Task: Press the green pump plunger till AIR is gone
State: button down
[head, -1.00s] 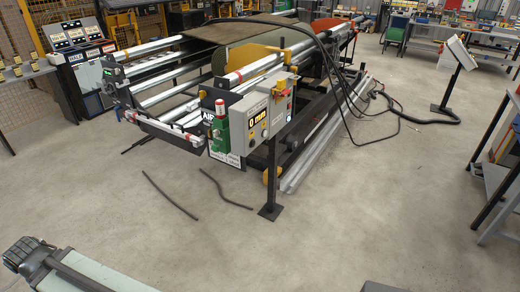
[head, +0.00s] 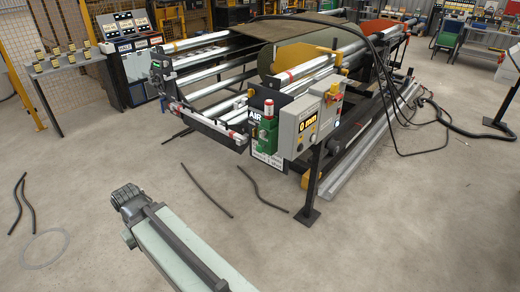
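The green pump (head: 263,137) is an upright unit on the front of the roll machine. A white label is on the pump's lower part. My arm (head: 180,245), pale green with a dark ribbed end, reaches up from the bottom edge. It is apart from the pump, lower left of it in the picture. No gripper fingers show.
A grey control box (head: 302,128) reading 0 mm stands right of the pump on a dark post (head: 313,180). Dark strips (head: 207,190) lie on the floor in front, and a pale ring (head: 46,249) lies at left. Open floor separates my arm from the machine.

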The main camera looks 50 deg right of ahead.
aim_at(259, 148)
jog(key=i, duration=0.9)
jog(key=u, duration=0.05)
